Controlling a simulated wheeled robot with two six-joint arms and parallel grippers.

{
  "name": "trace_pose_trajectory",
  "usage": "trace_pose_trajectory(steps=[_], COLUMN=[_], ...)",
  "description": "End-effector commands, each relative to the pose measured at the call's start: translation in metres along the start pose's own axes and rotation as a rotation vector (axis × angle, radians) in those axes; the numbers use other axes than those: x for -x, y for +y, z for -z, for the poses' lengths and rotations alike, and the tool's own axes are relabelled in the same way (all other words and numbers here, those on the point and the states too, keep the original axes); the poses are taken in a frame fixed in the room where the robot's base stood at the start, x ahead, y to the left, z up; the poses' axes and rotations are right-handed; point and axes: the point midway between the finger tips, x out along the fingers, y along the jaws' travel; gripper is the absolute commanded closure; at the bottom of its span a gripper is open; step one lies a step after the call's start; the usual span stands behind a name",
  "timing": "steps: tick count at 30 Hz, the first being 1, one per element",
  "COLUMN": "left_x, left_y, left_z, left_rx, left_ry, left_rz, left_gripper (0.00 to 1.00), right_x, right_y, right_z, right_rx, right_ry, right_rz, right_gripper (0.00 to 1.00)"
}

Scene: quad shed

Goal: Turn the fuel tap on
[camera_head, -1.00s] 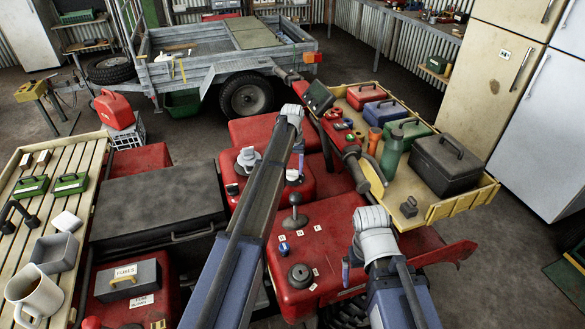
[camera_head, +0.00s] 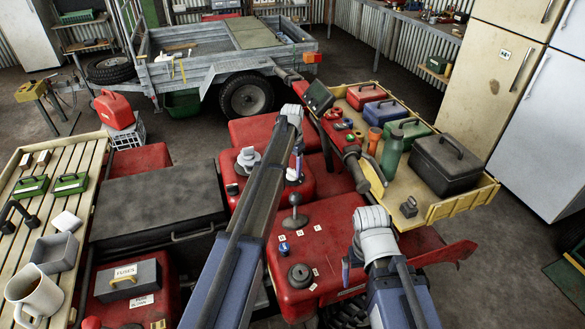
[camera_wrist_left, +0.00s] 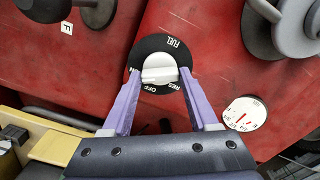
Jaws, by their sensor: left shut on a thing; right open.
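The fuel tap (camera_wrist_left: 160,70) is a white knob on a round black plate lettered FUEL, OFF and RES, on the red bodywork in the left wrist view. A mark at the plate's left edge is partly covered. My left gripper (camera_wrist_left: 158,84) is shut on the knob, with one purple finger at each side. In the head view my left gripper (camera_head: 297,168) reaches down to the red tank, and the tap there is mostly hidden behind it. My right gripper (camera_head: 350,264) is open and empty above the red panel at the front right.
A grey cap (camera_head: 247,160) and a white gauge (camera_head: 232,189) are near the tap. A black-knobbed lever (camera_head: 295,202) stands on the red panel, beside a black dial (camera_head: 300,276). A yellow rack (camera_head: 455,206) with boxes and bottles is at the right; a slatted rack (camera_head: 83,155) is at the left.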

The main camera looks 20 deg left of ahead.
Motion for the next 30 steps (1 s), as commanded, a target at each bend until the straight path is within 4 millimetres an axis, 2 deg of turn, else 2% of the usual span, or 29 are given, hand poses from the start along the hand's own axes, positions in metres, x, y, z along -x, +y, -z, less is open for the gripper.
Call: trace_pose_trajectory(steps=[12, 13, 21, 30], left_x=[0.0, 0.0, 0.0, 0.0015], left_y=[0.0, 0.0, 0.0, 0.0], left_z=[-0.0001, -0.0001, 0.0, 0.0], left_rx=[-0.009, -0.009, -0.008, -0.007], left_ry=[0.0, 0.0, 0.0, 0.0], left_rz=[0.0, 0.0, 0.0, 0.0], left_gripper=[0.96, 0.39, 0.1, 0.1], right_x=[0.0, 0.0, 0.0, 0.0015], right_y=[0.0, 0.0, 0.0, 0.0001], right_z=[0.0, 0.0, 0.0, -0.0001], right_rx=[0.0, 0.0, 0.0, 0.0], right_ry=[0.0, 0.0, 0.0, 0.0], right_rz=[0.0, 0.0, 0.0, 0.0], right_gripper=[0.0, 0.0, 0.0, 0.0])
